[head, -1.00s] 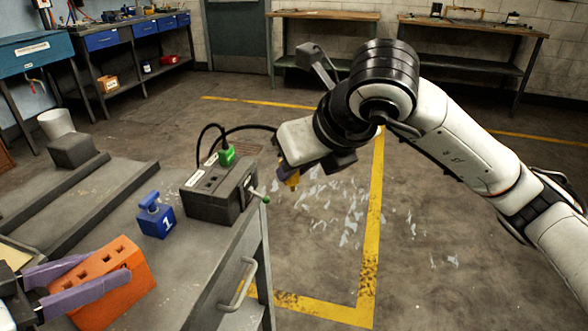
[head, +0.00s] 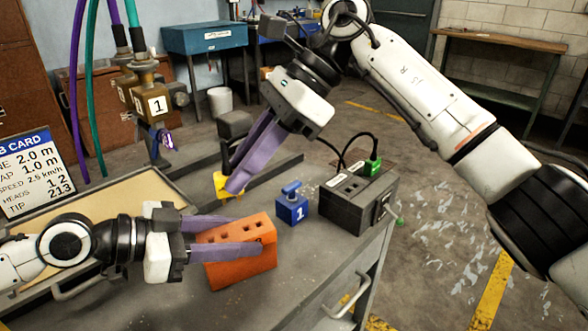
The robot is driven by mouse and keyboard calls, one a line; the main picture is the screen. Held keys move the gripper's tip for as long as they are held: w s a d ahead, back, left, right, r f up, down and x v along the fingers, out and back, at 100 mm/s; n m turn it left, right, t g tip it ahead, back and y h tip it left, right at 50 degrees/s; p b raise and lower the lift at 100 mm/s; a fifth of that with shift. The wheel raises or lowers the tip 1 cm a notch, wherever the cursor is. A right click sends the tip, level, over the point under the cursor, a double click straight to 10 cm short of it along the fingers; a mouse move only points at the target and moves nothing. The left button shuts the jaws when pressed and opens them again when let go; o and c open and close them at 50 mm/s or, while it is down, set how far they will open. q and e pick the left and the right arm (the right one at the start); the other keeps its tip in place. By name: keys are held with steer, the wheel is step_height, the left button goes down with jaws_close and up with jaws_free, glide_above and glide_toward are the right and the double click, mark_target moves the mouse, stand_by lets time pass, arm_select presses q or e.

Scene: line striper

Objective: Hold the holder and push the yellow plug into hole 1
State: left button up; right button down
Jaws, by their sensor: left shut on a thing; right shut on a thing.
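The orange holder (head: 240,262) is a block with several square holes in its top, on the grey bench top. My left gripper (head: 226,238) is shut on it, its purple fingers along both long sides. My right gripper (head: 236,188) points down from the upper right, shut on the yellow plug (head: 226,181). The plug appears behind the holder and above its top in the picture, apart from it. The fingers hide part of the plug, and its lower end is hard to make out. I cannot read which hole is hole 1.
A blue block marked 1 (head: 291,210) stands right of the holder. Beside it is a dark grey box (head: 345,212) with a green plug (head: 372,166) and black cable. A job card (head: 28,172) and brass spray heads (head: 150,98) with hoses are at left.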

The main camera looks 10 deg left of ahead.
mark_target(224, 200)
steer(key=a, duration=0.1)
steer(key=n, duration=0.1)
steer(key=s+a+g, duration=0.1)
steer(key=shift+s+a+r+n, duration=0.1)
steer(key=shift+a+r+n, duration=0.2)
steer(key=shift+r, duration=0.05)
steer(key=shift+s+a+f+h, duration=0.1)
steer(key=shift+h, duration=0.2)
steer(key=shift+f, duration=2.8)
steer(key=shift+f, duration=1.45)
steer(key=c, duration=1.6)
jaws_free()
steer(key=shift+c, duration=1)
steer(key=shift+o, duration=0.6)
steer(key=shift+v, duration=3.55)
arm_select(q)
steer(key=o, duration=1.5)
